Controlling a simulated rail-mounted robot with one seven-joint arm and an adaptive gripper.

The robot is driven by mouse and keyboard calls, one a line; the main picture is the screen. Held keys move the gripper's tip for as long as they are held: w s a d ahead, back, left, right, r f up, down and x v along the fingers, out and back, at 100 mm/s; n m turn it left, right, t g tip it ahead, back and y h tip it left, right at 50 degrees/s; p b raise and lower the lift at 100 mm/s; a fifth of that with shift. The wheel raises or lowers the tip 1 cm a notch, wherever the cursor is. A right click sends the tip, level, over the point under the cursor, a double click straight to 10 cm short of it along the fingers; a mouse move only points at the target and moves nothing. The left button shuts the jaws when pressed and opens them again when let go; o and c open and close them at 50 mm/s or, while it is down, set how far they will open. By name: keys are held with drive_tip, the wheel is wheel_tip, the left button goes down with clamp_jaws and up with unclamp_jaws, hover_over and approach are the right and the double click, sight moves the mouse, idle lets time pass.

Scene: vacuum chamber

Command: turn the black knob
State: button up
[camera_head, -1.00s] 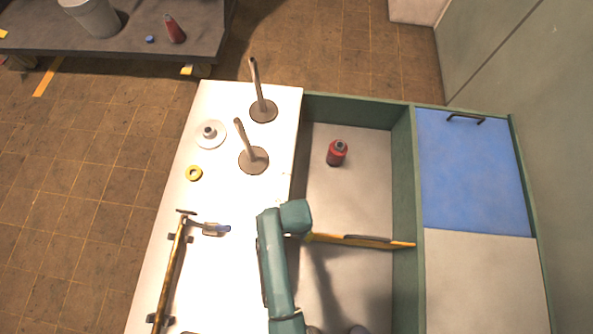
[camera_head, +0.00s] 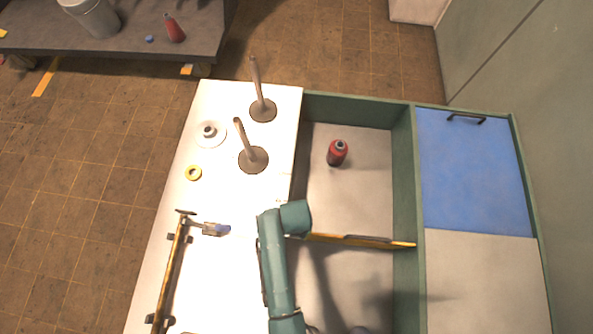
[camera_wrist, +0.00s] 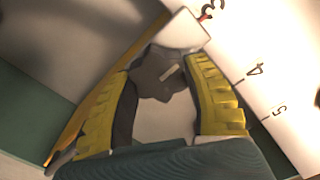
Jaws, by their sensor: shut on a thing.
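The black knob (camera_wrist: 152,80) is a dark lobed knob with a pale pointer mark, seen in the wrist view. It sits between the yellow ribbed pads of my gripper (camera_wrist: 174,72), which is shut on it. A white dial face (camera_wrist: 238,45) with the numerals 3, 4 and 5 lies beside it at the right. In the head view my arm covers the knob and the gripper, so neither shows there.

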drive_tip(key=shift+p, duration=0.3)
drive_tip(key=n+p, duration=0.3)
drive_tip(key=n, duration=0.1)
drive_tip(key=shift+a+n, duration=0.1)
drive_tip(key=shift+n, duration=0.3)
drive_tip(key=n+p, duration=0.2)
drive_tip(key=n, duration=0.3)
drive_tip(key=shift+a+p, duration=0.1)
drive_tip(key=shift+p, duration=0.2)
drive_tip(key=n+p, duration=0.1)
drive_tip(key=n, duration=0.5)
drive_tip(key=shift+s+a+f, duration=0.1)
drive_tip(key=n+p, duration=0.1)
drive_tip(key=n, duration=0.4)
drive_tip(key=shift+s, duration=0.1)
drive_tip(key=shift+n, duration=0.4)
drive_tip(key=o, duration=1.2)
